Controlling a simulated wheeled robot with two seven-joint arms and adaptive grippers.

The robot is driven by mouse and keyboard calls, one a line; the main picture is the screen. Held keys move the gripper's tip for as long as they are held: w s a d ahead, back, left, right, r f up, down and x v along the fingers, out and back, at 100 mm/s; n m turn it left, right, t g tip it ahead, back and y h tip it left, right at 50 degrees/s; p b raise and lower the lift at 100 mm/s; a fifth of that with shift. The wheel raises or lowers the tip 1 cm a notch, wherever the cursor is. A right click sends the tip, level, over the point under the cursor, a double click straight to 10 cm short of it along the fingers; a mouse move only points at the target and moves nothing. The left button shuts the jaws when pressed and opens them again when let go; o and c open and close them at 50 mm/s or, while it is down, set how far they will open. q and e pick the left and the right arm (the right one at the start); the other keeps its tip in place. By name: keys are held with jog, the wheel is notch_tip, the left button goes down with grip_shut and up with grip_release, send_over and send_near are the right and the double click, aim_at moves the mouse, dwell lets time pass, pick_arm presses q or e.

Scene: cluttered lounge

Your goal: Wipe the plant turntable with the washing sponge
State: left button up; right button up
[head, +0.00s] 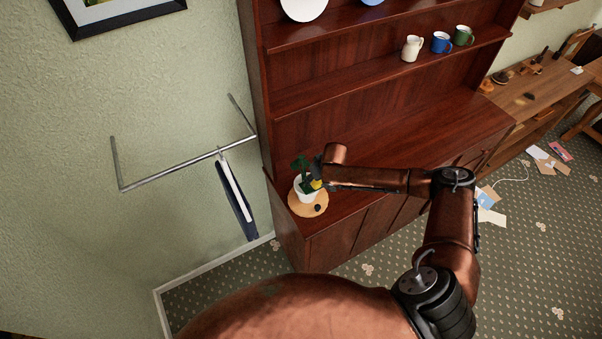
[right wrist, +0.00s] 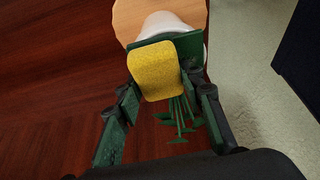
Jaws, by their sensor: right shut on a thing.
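The plant turntable is a round light-wood disc (head: 318,198) on the left end of the sideboard. It also shows at the top of the right wrist view (right wrist: 126,22). A white pot (head: 301,195) with a green plant (head: 299,163) stands on it. A small dark object (head: 317,208) is at its front. My right gripper (head: 319,180) is beside the pot, over the turntable. It is shut on the washing sponge (right wrist: 157,68), yellow with a green side. The sponge partly hides the pot; whether it touches the pot or disc cannot be told. My left gripper is out of view.
The dark red sideboard (head: 410,135) has a clear top to the right of the turntable. Mugs (head: 441,43) stand on a shelf above. A wall rail (head: 165,171) with a hanging dark and white cloth (head: 235,200) is at the left.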

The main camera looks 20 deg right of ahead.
jog(key=shift+s+a+p, duration=0.2)
jog(key=shift+a+p, duration=0.3)
jog(key=shift+a, duration=1.05)
jog(key=shift+s+a+p, duration=0.15)
jog(key=shift+a+p, duration=0.3)
jog(key=shift+a, duration=1.1)
notch_tip(320, 180, up, 8)
jog(key=p, duration=0.2)
jog(key=shift+a+f, duration=0.1)
